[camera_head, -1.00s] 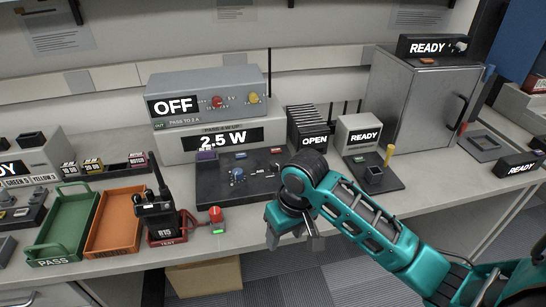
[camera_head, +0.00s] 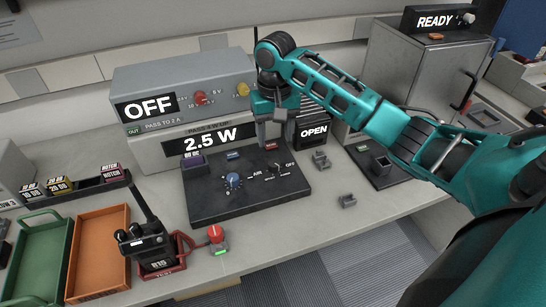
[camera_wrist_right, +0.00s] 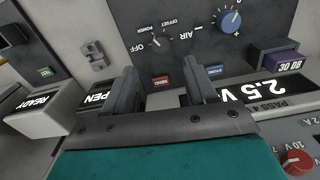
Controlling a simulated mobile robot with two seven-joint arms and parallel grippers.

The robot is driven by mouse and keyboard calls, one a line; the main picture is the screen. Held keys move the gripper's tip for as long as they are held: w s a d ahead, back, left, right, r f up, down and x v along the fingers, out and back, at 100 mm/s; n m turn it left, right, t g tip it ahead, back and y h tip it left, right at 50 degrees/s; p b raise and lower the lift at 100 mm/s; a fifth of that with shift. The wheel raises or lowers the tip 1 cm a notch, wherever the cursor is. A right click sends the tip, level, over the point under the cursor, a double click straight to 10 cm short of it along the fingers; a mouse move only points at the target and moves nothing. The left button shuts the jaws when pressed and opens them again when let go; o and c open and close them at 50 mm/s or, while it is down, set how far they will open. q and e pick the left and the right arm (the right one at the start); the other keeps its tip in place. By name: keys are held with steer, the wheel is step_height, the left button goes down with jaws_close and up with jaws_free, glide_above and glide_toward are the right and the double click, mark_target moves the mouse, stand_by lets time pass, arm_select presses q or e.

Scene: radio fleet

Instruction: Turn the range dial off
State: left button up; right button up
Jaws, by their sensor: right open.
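No dial carries a readable "range" label. The grey bench unit (camera_head: 150,80) has a red knob (camera_head: 200,98), a yellow knob (camera_head: 243,89) and a display reading OFF. A dark panel (camera_head: 215,205) before it has a blue knob (camera_head: 233,180) and a small black dial (camera_head: 278,170); both also show in the right wrist view, the blue knob (camera_wrist_right: 231,21) and the black dial (camera_wrist_right: 158,41). My right gripper (camera_head: 273,138) is open and empty, above the panel's back edge; its fingers (camera_wrist_right: 163,80) show apart. My left gripper is not in view.
A 2.5 W display (camera_head: 210,140) sits under the bench unit. A handheld radio (camera_head: 145,245) stands in a red cradle beside a red-topped switch (camera_head: 216,234). Orange (camera_head: 100,212) and green (camera_head: 40,222) trays lie left. A grey cabinet (camera_head: 425,70) stands right.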

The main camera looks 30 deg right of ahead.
mark_target(274, 163)
step_height(274, 163, down, 9)
steer(key=shift+r, duration=0.1)
stand_by(0.3)
steer(key=c, duration=1.1)
steer(key=shift+o, duration=0.2)
steer(key=shift+w+n, duration=0.1)
steer(key=shift+n, duration=0.3)
steer(key=n, duration=0.4)
steer(key=shift+n, duration=0.4)
steer(key=n, duration=0.6)
steer(key=shift+n, duration=0.3)
